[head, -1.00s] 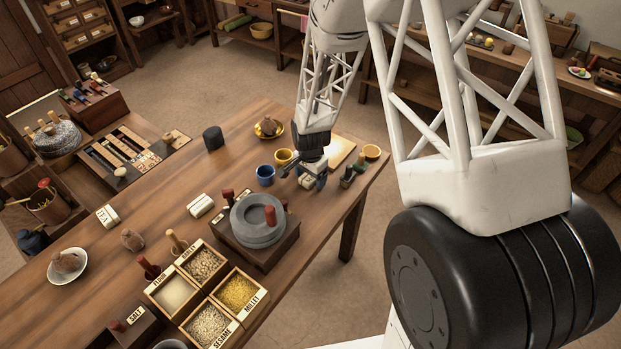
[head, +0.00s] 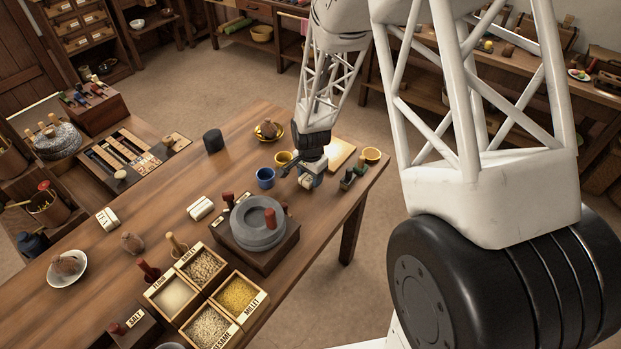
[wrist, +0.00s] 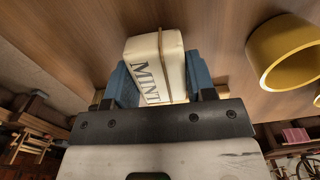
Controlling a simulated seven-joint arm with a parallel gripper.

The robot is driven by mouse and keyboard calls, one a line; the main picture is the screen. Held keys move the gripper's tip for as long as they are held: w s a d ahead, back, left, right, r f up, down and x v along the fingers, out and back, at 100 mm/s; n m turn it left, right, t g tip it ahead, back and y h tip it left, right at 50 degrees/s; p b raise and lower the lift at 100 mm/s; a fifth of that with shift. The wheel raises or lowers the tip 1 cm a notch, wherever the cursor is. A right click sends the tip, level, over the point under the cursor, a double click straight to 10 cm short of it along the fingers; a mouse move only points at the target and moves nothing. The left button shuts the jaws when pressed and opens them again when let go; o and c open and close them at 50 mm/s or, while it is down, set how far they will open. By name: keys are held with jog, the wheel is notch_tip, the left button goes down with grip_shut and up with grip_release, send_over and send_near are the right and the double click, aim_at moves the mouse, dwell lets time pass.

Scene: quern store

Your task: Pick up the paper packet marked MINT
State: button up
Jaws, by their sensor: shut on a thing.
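The cream paper packet marked MINT (wrist: 150,72) sits between the two blue finger pads of my gripper (wrist: 158,85) in the wrist view. The pads touch it on both sides, so my gripper is shut on it. A band runs round the packet. In the head view my gripper (head: 309,181) is low over the right part of the wooden table, to the right of the blue cup. The packet shows there only as a small pale shape. I cannot tell whether it touches the table.
A blue cup (head: 265,177) and yellow cups (head: 283,158) (head: 372,155) stand close by. A grey quern (head: 257,223) and grain boxes (head: 238,291) lie nearer. Another pale packet (head: 200,208) and the TEA packet (head: 107,218) lie to the left. The table's middle is partly clear.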

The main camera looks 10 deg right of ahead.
jog(key=shift+r, duration=0.5)
jog(key=shift+s+r, duration=0.45)
jog(key=shift+r, duration=0.2)
jog(key=s, duration=0.5)
jog(key=s+d+r, duration=0.1)
jog(key=s, duration=0.9)
jog(key=shift+d+r, duration=0.15)
jog(key=shift+d, duration=0.15)
